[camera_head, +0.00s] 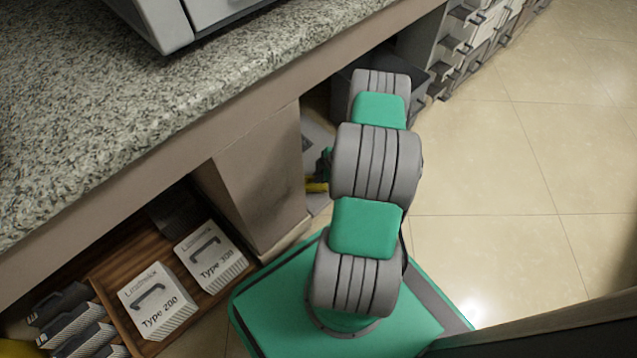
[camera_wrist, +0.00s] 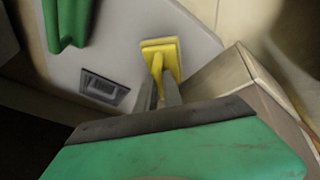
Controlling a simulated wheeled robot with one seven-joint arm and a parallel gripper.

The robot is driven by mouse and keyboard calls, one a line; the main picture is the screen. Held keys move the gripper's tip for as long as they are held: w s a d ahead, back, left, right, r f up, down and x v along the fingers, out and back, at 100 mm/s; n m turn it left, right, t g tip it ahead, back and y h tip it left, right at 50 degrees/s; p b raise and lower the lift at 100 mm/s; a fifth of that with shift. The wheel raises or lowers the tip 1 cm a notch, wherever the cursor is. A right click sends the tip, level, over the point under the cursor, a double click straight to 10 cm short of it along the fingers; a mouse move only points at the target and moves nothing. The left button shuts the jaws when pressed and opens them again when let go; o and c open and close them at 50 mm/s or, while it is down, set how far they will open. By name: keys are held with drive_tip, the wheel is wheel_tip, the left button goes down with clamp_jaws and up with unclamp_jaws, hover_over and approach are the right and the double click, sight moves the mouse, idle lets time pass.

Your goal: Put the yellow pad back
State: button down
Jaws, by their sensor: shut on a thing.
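The yellow pad (camera_wrist: 162,52) is at the tips of my gripper (camera_wrist: 163,82) in the wrist view. The two grey fingers are shut on its narrow yellow part, and the flat yellow head faces away from my palm. In the head view only a small piece of the yellow pad (camera_head: 316,187) shows, beside the support under the counter. My arm hides the rest of it and most of my gripper there.
A pale grey panel (camera_wrist: 205,55) with a dark plate (camera_wrist: 105,88) lies beyond the pad; I cannot tell if they touch. A beige support (camera_head: 258,175) stands close by. White boxes (camera_head: 157,300) sit in a wooden tray at left. Open floor (camera_head: 500,160) lies right.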

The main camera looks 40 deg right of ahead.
wheel_tip(320, 180, down, 2)
drive_tip(key=shift+s, duration=0.1)
drive_tip(key=shift+f, duration=0.1)
drive_tip(key=c, duration=1.5)
unclamp_jaws()
drive_tip(key=p+v, duration=0.5)
drive_tip(key=v, duration=0.7)
drive_tip(key=shift+s, duration=0.15)
